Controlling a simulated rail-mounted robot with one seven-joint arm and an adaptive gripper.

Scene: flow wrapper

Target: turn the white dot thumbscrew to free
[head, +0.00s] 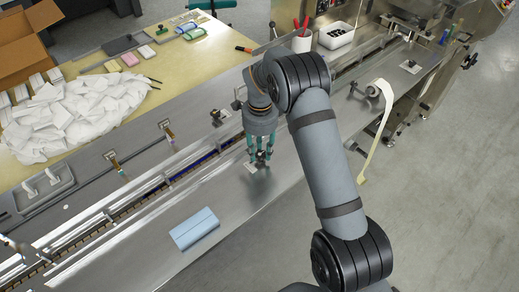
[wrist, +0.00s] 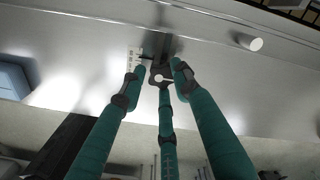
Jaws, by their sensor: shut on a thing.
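My gripper (head: 260,154) points down at the steel deck beside the conveyor in the head view. In the wrist view its three teal fingers (wrist: 159,82) are closed around a dark thumbscrew (wrist: 160,69). A round white dot (wrist: 158,78) shows on the thumbscrew between the fingertips. The fingers hide much of the knob. A small pale label plate (wrist: 133,60) with dark marks lies just left of it; this plate also shows in the head view (head: 251,168). Its marks are too small to read.
A blue block (head: 195,228) lies on the deck to the lower left. The conveyor channel (head: 150,190) runs behind my gripper. Another dark knob (head: 218,116) stands beyond the channel. A tape roll (head: 374,90) is at the right. The deck around the blue block is clear.

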